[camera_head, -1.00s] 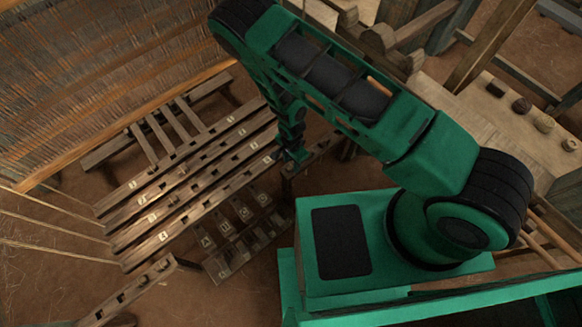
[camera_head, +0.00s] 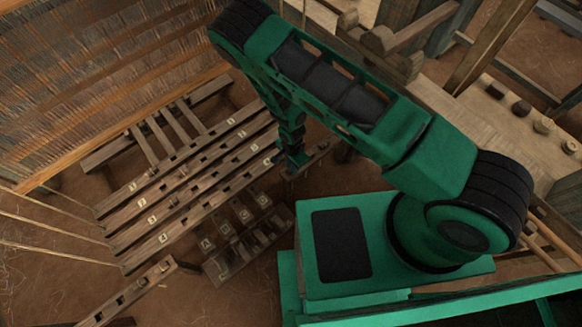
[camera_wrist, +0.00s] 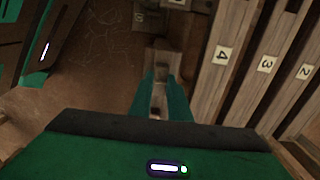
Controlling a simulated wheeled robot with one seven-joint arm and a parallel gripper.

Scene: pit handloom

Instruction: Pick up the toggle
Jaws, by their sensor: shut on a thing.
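My gripper (camera_wrist: 162,98) is shut in the wrist view, its green fingers on either side of a small pale wooden piece (camera_wrist: 158,90), which seems to be the toggle. The fingers hide most of its outline. A short wooden bar with dark slots (camera_wrist: 163,58) lies beneath and beyond it, and I cannot tell whether the toggle touches it. In the head view my gripper (camera_head: 295,160) is at that bar (camera_head: 318,152), right of the numbered rails. The toggle itself cannot be made out there.
Long slotted rails with number tags (camera_head: 185,185) lie left of my gripper, and show close on the right in the wrist view (camera_wrist: 222,70). A lettered rack (camera_head: 240,235) stands below them. A pale bench (camera_head: 480,115) with several small round pieces is at right.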

